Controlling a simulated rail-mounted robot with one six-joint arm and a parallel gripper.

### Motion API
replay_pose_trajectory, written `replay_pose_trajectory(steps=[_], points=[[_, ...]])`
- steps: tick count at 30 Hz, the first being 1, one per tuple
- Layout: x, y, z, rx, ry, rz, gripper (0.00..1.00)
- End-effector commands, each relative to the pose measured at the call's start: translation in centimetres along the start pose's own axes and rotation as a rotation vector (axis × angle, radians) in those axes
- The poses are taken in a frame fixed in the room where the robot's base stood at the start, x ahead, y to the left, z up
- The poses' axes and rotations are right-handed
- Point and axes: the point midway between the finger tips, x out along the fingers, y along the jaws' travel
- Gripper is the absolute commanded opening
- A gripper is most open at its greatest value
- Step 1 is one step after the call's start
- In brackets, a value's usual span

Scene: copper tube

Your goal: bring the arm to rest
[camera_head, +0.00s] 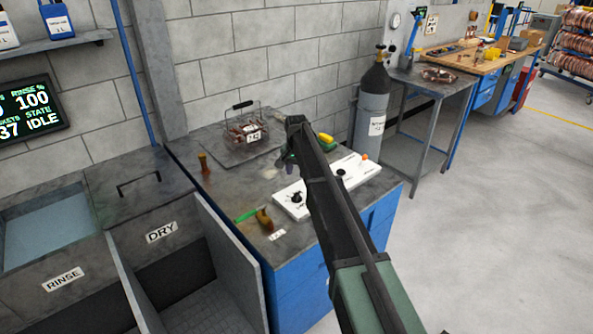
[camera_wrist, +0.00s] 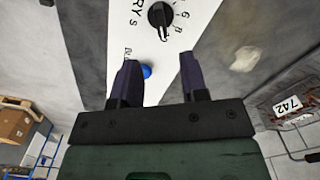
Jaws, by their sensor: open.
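My gripper (camera_head: 289,163) hangs from the end of my arm over the blue bench, above the back left part of the white control box (camera_head: 292,203). It is partly hidden by the arm. In the wrist view, the two dark fingers of my gripper (camera_wrist: 158,78) are spread apart with nothing between them. Beyond them lies the white panel (camera_wrist: 133,20) with a black dial (camera_wrist: 161,18) and a blue button (camera_wrist: 146,71).
A wire basket (camera_head: 243,131) with a tag stands on the bench behind my gripper. A small brown-handled item (camera_head: 204,164) and another (camera_head: 264,218) stand left of the box. A gas cylinder (camera_head: 371,110) stands behind right. Open floor (camera_head: 490,220) lies right.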

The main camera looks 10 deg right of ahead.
Motion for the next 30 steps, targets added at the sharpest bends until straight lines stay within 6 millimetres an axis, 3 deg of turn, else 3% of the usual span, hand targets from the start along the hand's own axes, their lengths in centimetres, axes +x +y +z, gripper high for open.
replay_pose_trajectory(steps=[5, 8, 11, 15, 18, 21, 25, 30], points=[[0.2, 0.0, 0.0, -0.002, 0.0, 0.0, 0.4], [0.2, 0.3, 0.6, -0.092, 0.0, 0.0, 0.4], [-0.1, 4.3, 6.8, -0.241, 0.0, 0.001, 0.4], [-1.6, 11.6, 18.4, -0.43, 0.0, 0.001, 0.4], [-2.6, 16.4, 25.9, -0.522, 0.0, 0.001, 0.4], [-3.5, 19.7, 31.1, -0.557, 0.0, 0.001, 0.4], [-4.2, 21.5, 34.0, -0.555, 0.0, 0.001, 0.4], [-4.2, 21.3, 33.6, -0.553, 0.0, 0.001, 0.4]])
